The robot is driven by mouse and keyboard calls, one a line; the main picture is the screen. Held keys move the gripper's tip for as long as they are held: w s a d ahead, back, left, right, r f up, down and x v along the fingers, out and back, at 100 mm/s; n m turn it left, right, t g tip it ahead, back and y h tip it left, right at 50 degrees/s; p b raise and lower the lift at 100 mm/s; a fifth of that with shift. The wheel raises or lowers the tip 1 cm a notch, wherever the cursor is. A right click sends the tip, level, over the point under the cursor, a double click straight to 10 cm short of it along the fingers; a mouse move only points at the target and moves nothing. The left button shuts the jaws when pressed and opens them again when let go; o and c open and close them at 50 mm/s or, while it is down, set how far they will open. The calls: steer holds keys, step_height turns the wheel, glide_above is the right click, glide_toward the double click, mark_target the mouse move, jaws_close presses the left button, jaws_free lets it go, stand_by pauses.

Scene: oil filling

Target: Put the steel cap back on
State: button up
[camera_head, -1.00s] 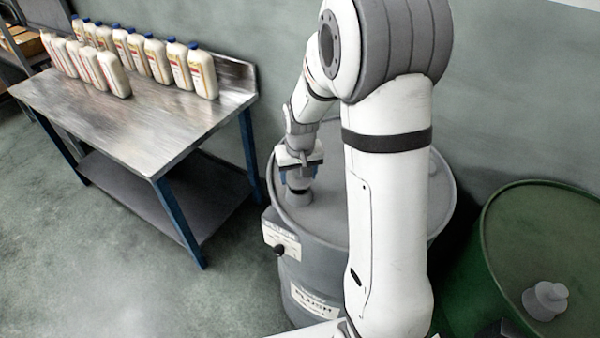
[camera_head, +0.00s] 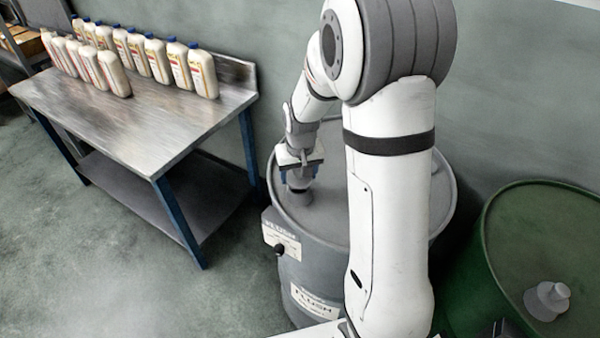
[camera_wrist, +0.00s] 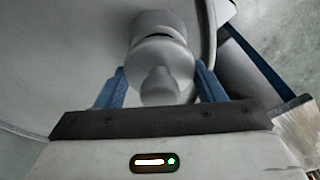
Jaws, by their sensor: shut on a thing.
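The steel cap (camera_wrist: 160,62) is a grey, stepped piece with a rounded knob. It sits between the two blue fingers of my gripper (camera_wrist: 160,88), which is shut on it. In the head view my gripper (camera_head: 299,176) points down at the left part of the grey drum's top (camera_head: 322,222), with grey metal (camera_head: 299,196) just below its fingers. In the wrist view a dark slit shows beyond the cap, against a round grey neck (camera_wrist: 156,20). I cannot tell how fully the cap is seated; the fingers and the wrist partly hide it.
A green drum (camera_head: 530,240) with a grey cap (camera_head: 547,299) stands at the right. A steel table (camera_head: 150,115) with several white bottles (camera_head: 160,60) stands at the left. The wall is close behind the drums. The floor at the front left is clear.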

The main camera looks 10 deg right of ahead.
steer(key=shift+f, duration=0.15)
steer(key=shift+f+b, duration=1)
steer(key=o, duration=1.1)
steer(key=shift+o, duration=0.2)
